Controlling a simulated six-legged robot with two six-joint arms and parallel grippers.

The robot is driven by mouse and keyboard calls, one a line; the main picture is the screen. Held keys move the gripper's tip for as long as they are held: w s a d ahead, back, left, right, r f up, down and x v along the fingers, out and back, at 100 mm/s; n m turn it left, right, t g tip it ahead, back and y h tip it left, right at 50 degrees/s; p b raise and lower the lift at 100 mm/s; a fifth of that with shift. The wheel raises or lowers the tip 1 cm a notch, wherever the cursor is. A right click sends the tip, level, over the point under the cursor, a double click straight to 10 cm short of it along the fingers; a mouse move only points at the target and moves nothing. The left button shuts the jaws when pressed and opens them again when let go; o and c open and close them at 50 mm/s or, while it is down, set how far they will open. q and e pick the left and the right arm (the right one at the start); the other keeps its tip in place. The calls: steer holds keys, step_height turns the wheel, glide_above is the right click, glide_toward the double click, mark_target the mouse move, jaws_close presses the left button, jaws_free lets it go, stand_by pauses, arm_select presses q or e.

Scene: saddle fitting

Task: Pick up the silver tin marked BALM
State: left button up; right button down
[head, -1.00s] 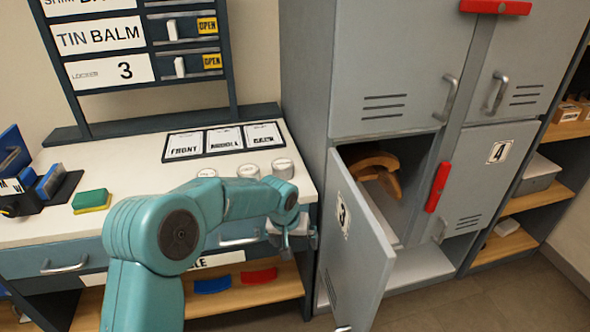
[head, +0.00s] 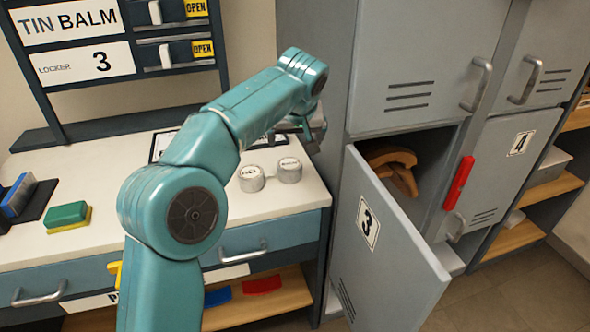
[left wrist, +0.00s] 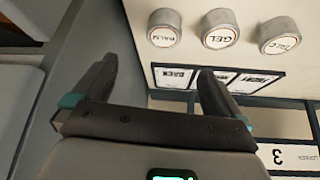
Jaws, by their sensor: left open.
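The silver tin marked BALM (head: 289,169) stands upright on the white tabletop near its right edge. In the left wrist view, it is the leftmost of three tins (left wrist: 165,27), and its lid label faces the camera. My left gripper (head: 303,128) is open and empty, above and behind the tin in the head view. In the left wrist view the two fingers (left wrist: 155,78) are spread apart, and the tin is beyond them, untouched. My right gripper is not in view.
The GEL tin (head: 251,179) stands close to the left of the BALM tin. A third tin (left wrist: 280,36) shows in the left wrist view; my arm hides it in the head view. The open locker door (head: 385,245) and grey locker (head: 400,75) stand right of the table.

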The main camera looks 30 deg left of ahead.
arm_select(q)
steer(key=b, duration=0.1)
glide_toward(290, 166)
steer(key=x, duration=0.4)
steer(key=shift+w+f, duration=0.25)
steer(key=shift+w, duration=0.1)
steer(key=b+x, duration=0.1)
steer(key=x, duration=0.5)
steer(key=shift+s+a+f, duration=0.1)
steer(key=shift+s+a, duration=0.05)
steer(key=shift+s, duration=0.1)
steer(key=c, duration=1.1)
steer(key=shift+r, duration=0.2)
steer(key=shift+c, duration=0.2)
